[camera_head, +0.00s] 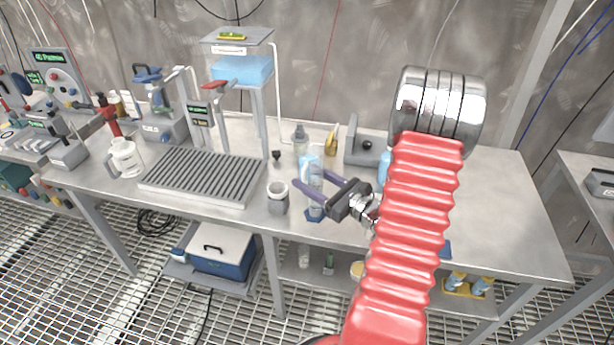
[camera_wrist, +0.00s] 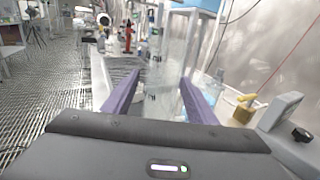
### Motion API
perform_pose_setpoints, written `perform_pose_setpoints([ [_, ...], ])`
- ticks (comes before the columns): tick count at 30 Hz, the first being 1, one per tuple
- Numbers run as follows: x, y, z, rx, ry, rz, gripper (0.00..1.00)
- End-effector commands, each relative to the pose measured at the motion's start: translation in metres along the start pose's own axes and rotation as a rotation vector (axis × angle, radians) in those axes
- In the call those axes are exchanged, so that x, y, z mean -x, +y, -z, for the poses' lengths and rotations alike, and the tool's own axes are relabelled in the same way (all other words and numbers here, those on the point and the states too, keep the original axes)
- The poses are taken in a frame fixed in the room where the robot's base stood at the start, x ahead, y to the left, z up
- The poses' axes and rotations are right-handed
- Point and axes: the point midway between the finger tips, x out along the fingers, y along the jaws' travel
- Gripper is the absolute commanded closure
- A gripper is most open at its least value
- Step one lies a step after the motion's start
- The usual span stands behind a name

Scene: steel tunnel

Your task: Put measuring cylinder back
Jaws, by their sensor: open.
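The clear measuring cylinder (camera_head: 316,203) stands upright on the bench near its front edge, on a blue foot. In the wrist view the clear cylinder (camera_wrist: 168,75) shows between my two purple fingers. My gripper (camera_head: 312,180) is open, with its fingers pointing left across the bench and lying on either side of the cylinder. In the wrist view the gripper (camera_wrist: 160,80) has gaps beside the cylinder; I cannot tell whether either finger touches it. The cylinder's lower part is hidden by my gripper in the wrist view.
A grey cup (camera_head: 278,198) stands just left of the cylinder. A slatted drain tray (camera_head: 205,174) and a glass jug (camera_head: 124,158) are farther left. A grey bottle (camera_head: 300,140), a yellow item (camera_head: 331,140) and a grey stand (camera_head: 368,150) are behind. The bench's right end is clear.

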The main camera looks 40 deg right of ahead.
Motion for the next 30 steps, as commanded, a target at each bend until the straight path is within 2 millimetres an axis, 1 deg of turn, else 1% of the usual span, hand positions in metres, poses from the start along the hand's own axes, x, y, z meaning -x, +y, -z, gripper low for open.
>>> perform_pose_setpoints([
  [1, 0.007, -0.001, 0.000, 0.000, 0.000, 0.003, 0.48],
  [6, 0.031, -0.001, 0.000, -0.001, 0.001, 0.004, 0.48],
  [18, 0.082, -0.001, 0.000, -0.001, 0.001, 0.003, 0.48],
  [24, 0.098, 0.000, 0.000, 0.000, 0.000, 0.000, 0.48],
  [30, 0.100, 0.000, 0.000, 0.000, 0.000, -0.001, 0.48],
])
